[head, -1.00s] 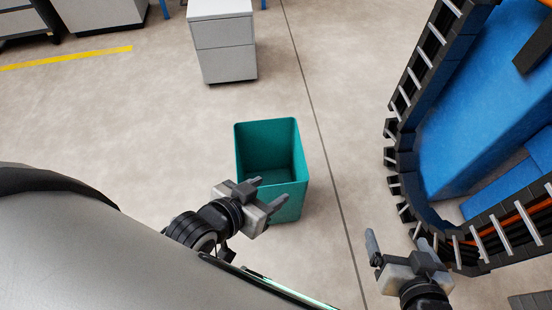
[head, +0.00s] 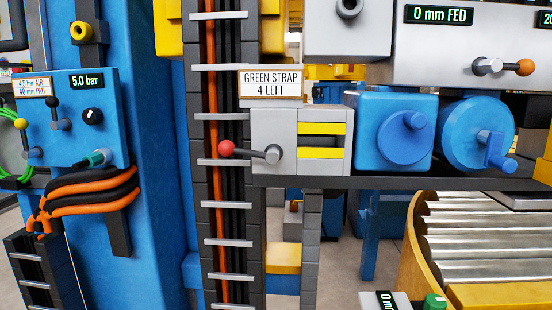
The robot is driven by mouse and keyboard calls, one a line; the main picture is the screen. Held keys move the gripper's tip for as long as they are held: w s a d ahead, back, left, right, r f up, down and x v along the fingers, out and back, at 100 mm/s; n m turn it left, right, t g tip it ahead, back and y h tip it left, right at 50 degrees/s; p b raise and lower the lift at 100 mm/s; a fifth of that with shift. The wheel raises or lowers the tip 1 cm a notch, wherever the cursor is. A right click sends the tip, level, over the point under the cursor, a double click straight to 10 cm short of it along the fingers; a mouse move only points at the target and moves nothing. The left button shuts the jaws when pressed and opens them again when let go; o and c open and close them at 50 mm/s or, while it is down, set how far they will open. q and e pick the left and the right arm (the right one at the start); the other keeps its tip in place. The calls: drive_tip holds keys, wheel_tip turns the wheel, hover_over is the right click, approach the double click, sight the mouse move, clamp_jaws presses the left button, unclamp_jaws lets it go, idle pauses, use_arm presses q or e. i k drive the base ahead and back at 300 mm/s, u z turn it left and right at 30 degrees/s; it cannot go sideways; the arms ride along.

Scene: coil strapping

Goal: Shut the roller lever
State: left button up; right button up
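No lever in the head view carries a readable roller label, so I cannot tell which one is the roller lever. A lever with a red ball (head: 227,148) points left from a grey block (head: 273,125) with two yellow bars, below the "GREEN STRAP 4 LEFT" sign (head: 270,84). A lever with an orange ball (head: 525,67) points right on the pale housing (head: 450,45) whose display reads "0 mm FED". Both lie roughly level. Neither of my grippers is in view.
A blue panel (head: 105,125) at the left reads 5.0 bar and has small knobs and orange and black hoses. A black cable chain (head: 228,215) runs vertically left of the grey block. Blue crank units (head: 395,130) sit on a dark shelf above metal rollers (head: 480,235).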

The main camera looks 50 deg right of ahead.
sight(227, 148)
drive_tip(key=z, duration=1.3)
drive_tip(key=k, duration=0.5)
drive_tip(key=u, duration=1.15)
drive_tip(key=i, duration=0.9)
drive_tip(key=z, duration=1.9)
